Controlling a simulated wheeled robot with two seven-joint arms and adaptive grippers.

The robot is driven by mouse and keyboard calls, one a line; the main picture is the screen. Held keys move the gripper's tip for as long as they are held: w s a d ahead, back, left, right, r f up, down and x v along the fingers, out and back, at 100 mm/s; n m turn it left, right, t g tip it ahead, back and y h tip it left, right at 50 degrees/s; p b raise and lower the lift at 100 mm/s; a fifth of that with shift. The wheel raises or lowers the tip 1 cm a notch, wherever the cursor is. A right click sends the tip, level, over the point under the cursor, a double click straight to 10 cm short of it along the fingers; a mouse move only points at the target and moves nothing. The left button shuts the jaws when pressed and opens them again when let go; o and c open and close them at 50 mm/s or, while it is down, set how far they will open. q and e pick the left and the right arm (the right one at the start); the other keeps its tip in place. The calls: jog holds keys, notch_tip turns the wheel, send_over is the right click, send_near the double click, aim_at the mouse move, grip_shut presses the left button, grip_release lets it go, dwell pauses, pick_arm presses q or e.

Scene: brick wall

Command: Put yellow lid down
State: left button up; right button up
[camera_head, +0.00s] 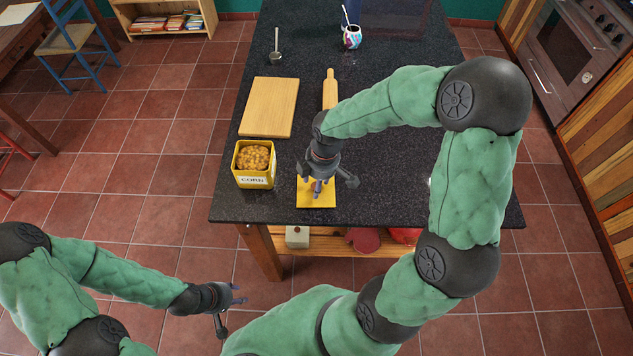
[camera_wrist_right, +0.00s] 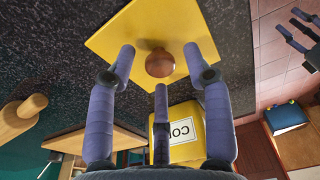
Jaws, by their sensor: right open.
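The flat square yellow lid (camera_head: 304,199) lies on the dark counter near its front edge. In the right wrist view the lid (camera_wrist_right: 118,45) has a round brown knob (camera_wrist_right: 160,63). My right gripper (camera_head: 319,188) is right above the lid. In its wrist view the gripper's fingers (camera_wrist_right: 160,75) are spread around the knob, with visible gaps to it. The yellow corn tin (camera_head: 256,181) stands open to the left of the lid, full of golden contents. My left gripper (camera_head: 230,307) is empty and open, low in front of the counter.
A wooden cutting board (camera_head: 270,106) lies behind the tin, with a rolling pin (camera_head: 330,88) to its right, partly hidden by my right arm. A patterned cup (camera_head: 352,38) and a ladle (camera_head: 276,52) are farther back. The left front counter edge is close to the tin.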

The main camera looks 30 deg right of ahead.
aim_at(322, 190)
pick_arm(q)
notch_tip(322, 190, up, 2)
jog(key=shift+r+p, duration=0.25)
jog(key=shift+p, duration=0.9)
pick_arm(e)
notch_tip(322, 190, up, 11)
jog(key=d, duration=0.1)
jog(key=shift+s+r, duration=0.2)
jog(key=shift+s, duration=0.2)
pick_arm(q)
jog(key=shift+s, duration=0.1)
pick_arm(e)
jog(key=shift+d+f, duration=0.1)
